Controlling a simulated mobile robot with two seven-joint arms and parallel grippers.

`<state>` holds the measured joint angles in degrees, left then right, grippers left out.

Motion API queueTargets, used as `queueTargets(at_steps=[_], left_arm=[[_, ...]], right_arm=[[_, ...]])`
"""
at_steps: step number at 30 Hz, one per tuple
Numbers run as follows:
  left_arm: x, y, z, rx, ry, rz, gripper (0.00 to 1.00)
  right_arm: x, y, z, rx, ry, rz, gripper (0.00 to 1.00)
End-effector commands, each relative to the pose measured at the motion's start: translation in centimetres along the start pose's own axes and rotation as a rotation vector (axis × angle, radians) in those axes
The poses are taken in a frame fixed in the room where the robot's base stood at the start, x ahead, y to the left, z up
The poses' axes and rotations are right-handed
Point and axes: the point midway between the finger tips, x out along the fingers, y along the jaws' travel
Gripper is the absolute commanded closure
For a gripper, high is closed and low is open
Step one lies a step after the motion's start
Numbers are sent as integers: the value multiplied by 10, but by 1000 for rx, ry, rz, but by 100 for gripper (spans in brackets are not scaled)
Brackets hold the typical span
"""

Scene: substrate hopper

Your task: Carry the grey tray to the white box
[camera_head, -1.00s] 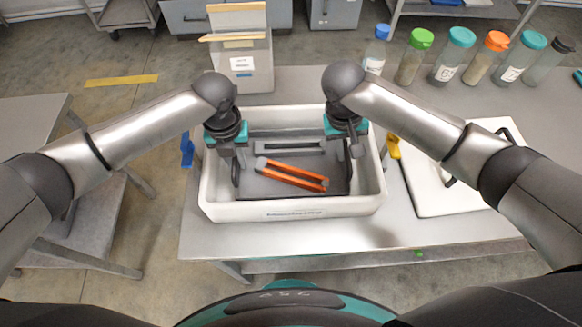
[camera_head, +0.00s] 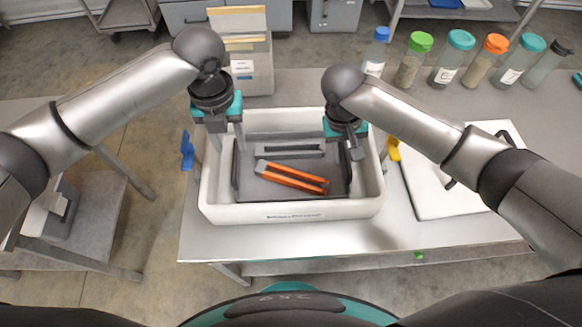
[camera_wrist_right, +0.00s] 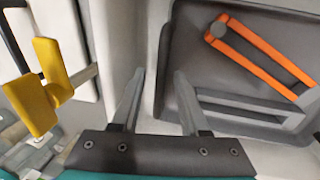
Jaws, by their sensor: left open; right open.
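The grey tray (camera_head: 262,192) lies inside the white box (camera_head: 235,212) on the metal table. The tray holds an orange-sided tool (camera_head: 292,177) and a grey bar-like part (camera_head: 290,151). My left gripper (camera_head: 227,143) is open and empty above the tray's left far corner, apart from it. My right gripper (camera_head: 347,150) is open at the tray's right side, low inside the box. In the right wrist view its fingers (camera_wrist_right: 159,85) are spread near the edge of the tray (camera_wrist_right: 185,50); whether they touch it I cannot tell.
A white board (camera_head: 440,200) lies to the right. Several capped bottles (camera_head: 453,57) stand at the back right. A file holder (camera_head: 250,65) stands behind the box. Bare table shows in front.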

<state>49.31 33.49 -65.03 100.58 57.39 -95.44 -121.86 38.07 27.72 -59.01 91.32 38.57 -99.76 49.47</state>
Motion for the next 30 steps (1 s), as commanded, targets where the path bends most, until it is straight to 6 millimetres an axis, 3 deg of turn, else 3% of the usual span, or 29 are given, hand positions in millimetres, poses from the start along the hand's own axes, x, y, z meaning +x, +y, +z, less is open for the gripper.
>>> queueTargets(at_steps=[4, 11, 14, 24, 30], left_arm=[[-23, 0, 1, 0, -3, 1, 56], [-36, 1, 0, -1, -1, 1, 56], [-36, 1, 0, -1, 0, 2, 56], [-35, 1, 0, -1, 0, 2, 56], [-35, 1, 0, 0, 1, 2, 56]], right_arm=[[0, 0, 0, 0, 0, 0, 56], [-6, -1, -1, 0, 2, -2, 56], [-20, -1, -1, -1, 3, -3, 56], [-97, 0, -2, -1, 7, 0, 56], [-114, 0, -1, 0, 5, 0, 56]])
